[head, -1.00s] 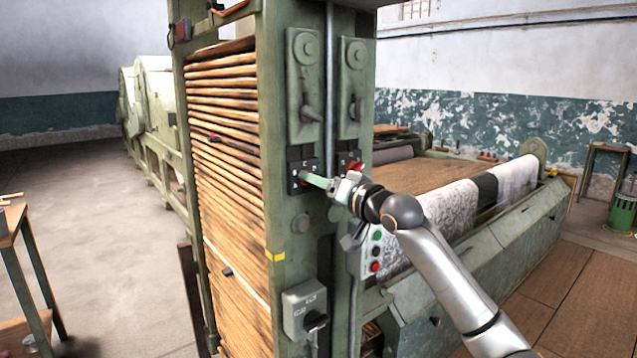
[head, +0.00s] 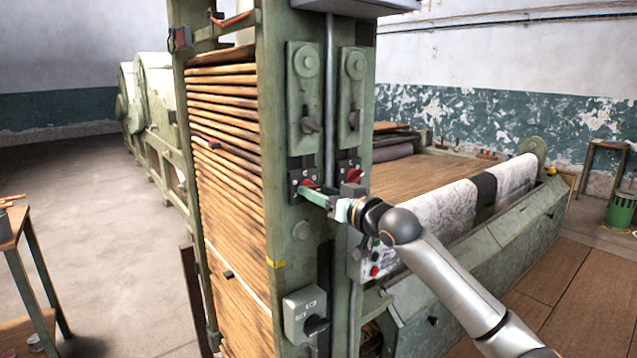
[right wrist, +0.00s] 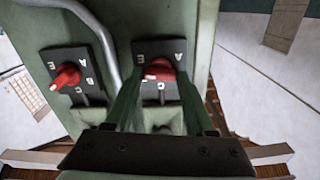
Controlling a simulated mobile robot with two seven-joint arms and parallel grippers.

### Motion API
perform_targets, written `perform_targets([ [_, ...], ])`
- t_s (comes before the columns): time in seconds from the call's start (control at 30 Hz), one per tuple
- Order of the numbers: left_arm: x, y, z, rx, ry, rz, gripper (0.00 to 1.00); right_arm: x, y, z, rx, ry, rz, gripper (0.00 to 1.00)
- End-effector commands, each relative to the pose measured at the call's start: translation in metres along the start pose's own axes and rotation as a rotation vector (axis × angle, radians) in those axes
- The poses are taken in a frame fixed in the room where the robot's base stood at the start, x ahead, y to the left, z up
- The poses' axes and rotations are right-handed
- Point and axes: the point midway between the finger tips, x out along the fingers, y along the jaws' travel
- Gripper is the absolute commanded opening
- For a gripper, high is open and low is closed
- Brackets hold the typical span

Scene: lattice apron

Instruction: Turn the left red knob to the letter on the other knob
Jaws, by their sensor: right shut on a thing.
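The left red knob (head: 308,183) sits on a dark lettered plate on the green machine post. My right gripper (right wrist: 158,72) has its two green fingers on either side of this knob and is shut on it; one finger partly covers it in the head view. The other red knob (head: 353,175) is on its own plate to the right. The right wrist view looks turned over, so this other knob (right wrist: 67,76) shows at left there. Both knobs have a pale mark at the lower left in that view. My left gripper is not in view.
Two levers (head: 309,124) hang above the knob plates. A grey switch box (head: 303,315) is lower on the post, and a panel with push buttons (head: 374,257) is below my right gripper. Stacked wooden slats (head: 225,150) fill the machine's left side.

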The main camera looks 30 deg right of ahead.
Motion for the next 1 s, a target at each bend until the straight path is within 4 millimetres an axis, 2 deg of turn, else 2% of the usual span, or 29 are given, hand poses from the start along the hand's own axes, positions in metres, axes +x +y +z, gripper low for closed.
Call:
perform_targets([
  [0.03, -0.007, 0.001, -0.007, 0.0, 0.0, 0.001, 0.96, 0.0, 0.0, -0.004, -0.05, -0.004, 0.002, 0.0],
  [0.2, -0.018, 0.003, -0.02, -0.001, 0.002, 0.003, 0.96, 0.0, 0.0, -0.004, -0.211, -0.004, 0.001, 0.0],
  [0.5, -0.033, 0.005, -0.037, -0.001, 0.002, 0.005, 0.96, 0.0, -0.001, -0.002, -0.461, -0.003, 0.0, 0.0],
  [0.7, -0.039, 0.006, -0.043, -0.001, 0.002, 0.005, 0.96, 0.0, -0.001, -0.001, -0.576, -0.002, 0.0, 0.0],
  [1.0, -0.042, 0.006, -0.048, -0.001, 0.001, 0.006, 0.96, 0.0, 0.0, 0.0, -0.661, 0.0, 0.0, 0.0],
])
